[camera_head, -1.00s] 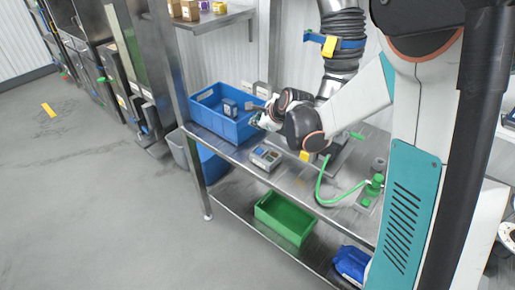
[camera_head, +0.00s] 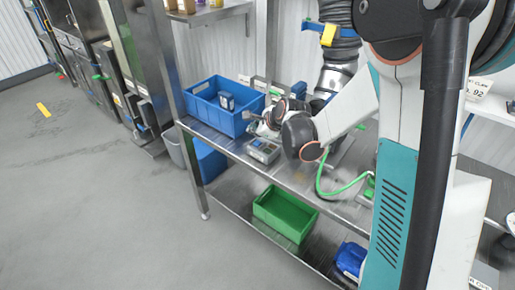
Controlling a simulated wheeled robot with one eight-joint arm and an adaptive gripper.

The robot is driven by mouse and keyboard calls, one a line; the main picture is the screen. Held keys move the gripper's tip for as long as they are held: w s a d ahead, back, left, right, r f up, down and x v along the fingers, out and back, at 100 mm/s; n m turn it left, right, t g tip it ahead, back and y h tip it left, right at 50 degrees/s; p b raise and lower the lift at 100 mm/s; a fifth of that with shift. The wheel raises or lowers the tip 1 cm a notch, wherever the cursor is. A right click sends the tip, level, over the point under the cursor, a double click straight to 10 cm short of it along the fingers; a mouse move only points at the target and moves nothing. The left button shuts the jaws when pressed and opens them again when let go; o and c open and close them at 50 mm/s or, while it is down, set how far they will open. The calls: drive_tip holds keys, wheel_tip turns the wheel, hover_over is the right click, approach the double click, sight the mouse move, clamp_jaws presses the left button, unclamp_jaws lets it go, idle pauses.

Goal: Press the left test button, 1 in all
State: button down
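A small grey box with coloured buttons (camera_head: 264,150) sits on the steel table, just in front of the blue crate; its single buttons are too small to tell apart. My gripper (camera_head: 250,116) is at the right edge of the blue crate, behind and above the button box, and appears apart from it. The fingers are small and partly hidden by my wrist, so I cannot see whether they are open or shut.
The blue crate (camera_head: 203,111) holds a small blue-grey item (camera_head: 226,101). A green hose (camera_head: 335,192) curls on the steel table (camera_head: 225,141). A green crate (camera_head: 285,213) and a blue container (camera_head: 350,257) are on the lower shelf.

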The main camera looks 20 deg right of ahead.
sight(256, 144)
drive_tip(key=shift+f+b, duration=0.4)
drive_tip(key=shift+f, duration=0.5)
drive_tip(key=shift+f, duration=0.1)
idle(0.7)
drive_tip(key=shift+f+b, duration=0.3)
drive_tip(key=shift+b, duration=0.1)
drive_tip(key=shift+f+b, duration=0.45)
idle(0.6)
drive_tip(key=shift+r, duration=0.15)
drive_tip(key=shift+r+p, duration=0.65)
drive_tip(key=shift+r, duration=0.15)
